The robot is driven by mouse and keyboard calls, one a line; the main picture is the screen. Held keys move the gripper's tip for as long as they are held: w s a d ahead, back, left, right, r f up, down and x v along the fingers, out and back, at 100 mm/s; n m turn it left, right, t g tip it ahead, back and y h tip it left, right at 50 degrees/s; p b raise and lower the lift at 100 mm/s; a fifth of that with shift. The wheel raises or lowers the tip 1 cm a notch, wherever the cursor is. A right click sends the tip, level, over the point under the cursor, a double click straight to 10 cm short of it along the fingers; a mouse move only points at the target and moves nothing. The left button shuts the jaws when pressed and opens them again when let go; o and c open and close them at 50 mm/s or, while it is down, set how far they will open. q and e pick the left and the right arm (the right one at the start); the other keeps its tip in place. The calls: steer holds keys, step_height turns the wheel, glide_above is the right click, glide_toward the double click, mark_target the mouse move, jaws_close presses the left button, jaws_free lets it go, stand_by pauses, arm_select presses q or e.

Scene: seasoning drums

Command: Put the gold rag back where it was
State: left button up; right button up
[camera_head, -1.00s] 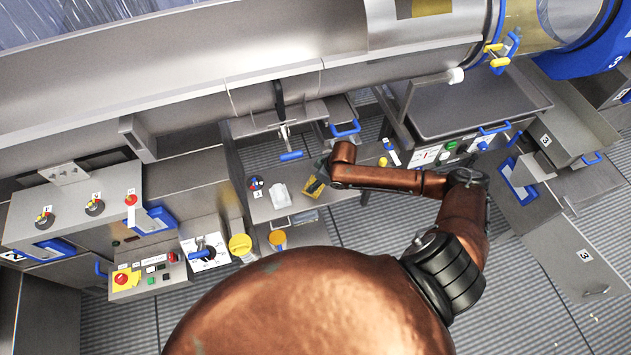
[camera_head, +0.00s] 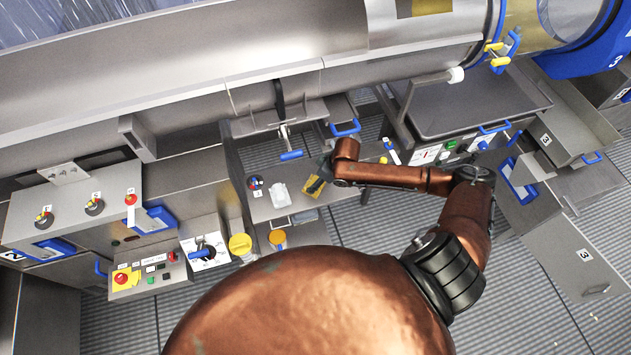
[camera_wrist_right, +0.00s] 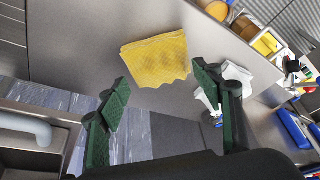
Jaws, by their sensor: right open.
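The gold rag (camera_wrist_right: 156,60) lies flat on the grey steel table, near its edge. It is folded into a rough square. In the head view the rag (camera_head: 313,188) shows as a small yellow patch beside my right gripper (camera_head: 320,181), partly covered by it. In the right wrist view my right gripper (camera_wrist_right: 162,79) is open, with its two green-padded fingers apart and nothing between them. The rag appears ahead of the fingertips and apart from them. My left gripper is not in view.
A white object (camera_head: 281,195) stands left of the rag on the table (camera_head: 262,211). Yellow-lidded containers (camera_head: 240,244) are at the front left. A blue-handled lever (camera_head: 291,155) hangs behind the table. A stand with a dark tray (camera_head: 470,105) is at the right.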

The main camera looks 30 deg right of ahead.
steer(key=v, duration=1)
